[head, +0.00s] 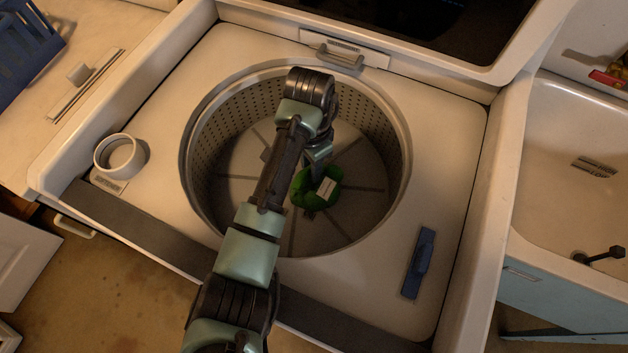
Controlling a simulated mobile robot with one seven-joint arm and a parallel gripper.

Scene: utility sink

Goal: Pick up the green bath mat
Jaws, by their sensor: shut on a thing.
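The green bath mat (318,199) is a small bundled green shape with a pale label, inside the drum of the open top-loading washer (455,150). It is low in the drum; I cannot tell whether it touches the drum floor. My arm reaches over the front rim and down into the drum. My gripper (313,178) is at the upper edge of the mat, shut on it. The fingertips are mostly hidden by my wrist and the mat.
The drum's perforated wall (225,130) surrounds my gripper. The lid is raised at the back. A utility sink (570,180) is at right, a blue basket (25,45) at upper left.

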